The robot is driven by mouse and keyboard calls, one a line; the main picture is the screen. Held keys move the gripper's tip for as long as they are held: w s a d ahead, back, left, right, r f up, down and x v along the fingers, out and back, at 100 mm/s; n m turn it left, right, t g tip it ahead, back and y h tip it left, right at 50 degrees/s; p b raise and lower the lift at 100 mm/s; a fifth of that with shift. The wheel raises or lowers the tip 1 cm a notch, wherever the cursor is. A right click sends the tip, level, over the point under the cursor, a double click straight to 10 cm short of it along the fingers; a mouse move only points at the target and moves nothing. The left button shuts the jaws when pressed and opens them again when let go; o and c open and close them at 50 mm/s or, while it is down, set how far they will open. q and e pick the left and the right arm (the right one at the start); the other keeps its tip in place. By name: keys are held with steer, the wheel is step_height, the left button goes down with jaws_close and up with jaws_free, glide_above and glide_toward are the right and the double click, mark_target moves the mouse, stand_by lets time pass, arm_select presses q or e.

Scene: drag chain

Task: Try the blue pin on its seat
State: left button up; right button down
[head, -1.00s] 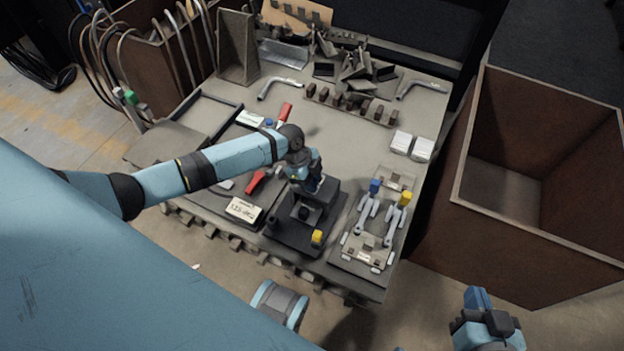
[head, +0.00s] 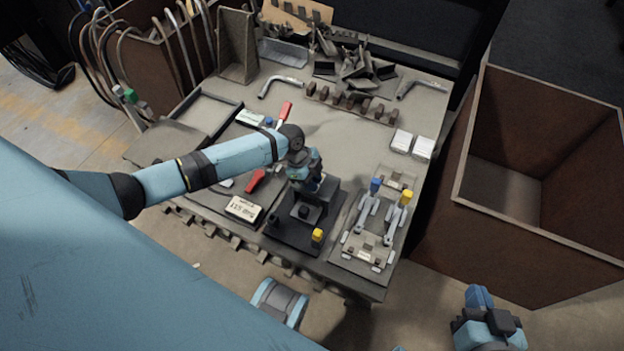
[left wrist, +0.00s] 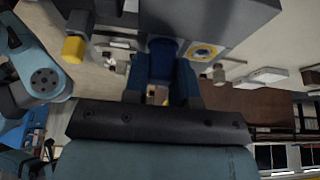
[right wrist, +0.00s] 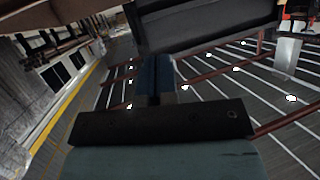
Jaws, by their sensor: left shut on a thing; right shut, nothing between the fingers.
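My left gripper (head: 307,184) is over the dark block fixture (head: 326,199) at the table's front. In the left wrist view it is shut on the blue pin (left wrist: 162,62), a dark blue cylinder between the two blue fingers. The pin's far end is against or just in front of the dark block (left wrist: 205,14); I cannot tell whether it is in a hole.
A yellow-topped pin (head: 317,236) stands on the fixture's front corner. Right of it, a plate (head: 352,255) carries clamps with blue (head: 376,186) and yellow (head: 405,197) tips. A small display box (head: 243,210) lies left. A brown bin (head: 540,225) stands right of the table.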

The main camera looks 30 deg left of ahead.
arm_select(q)
steer(key=shift+f, duration=0.2)
arm_select(e)
steer(key=shift+s+a+f, duration=0.1)
steer(key=shift+s+f, duration=0.05)
steer(key=shift+f, duration=0.65)
arm_select(q)
steer(key=o, duration=1)
steer(key=shift+w+f, duration=0.1)
steer(key=shift+f, duration=0.05)
steer(key=shift+a+r+p, duration=0.2)
steer(key=shift+r+p, duration=0.15)
steer(key=shift+r, duration=0.25)
arm_select(e)
step_height(320, 180, up, 6)
steer(key=w+a+t+y, duration=0.1)
steer(key=w+a, duration=0.1)
arm_select(q)
steer(key=p+v, duration=0.3)
steer(key=v, duration=1)
steer(key=shift+r, duration=0.15)
arm_select(e)
steer(key=s+d+f+g+h, duration=0.1)
steer(key=s+d+f+g, duration=0.1)
steer(key=d+f, duration=0.1)
steer(key=shift+s+f+h, duration=0.2)
steer(key=shift+f+h, duration=0.1)
steer(key=shift+f, duration=0.55)
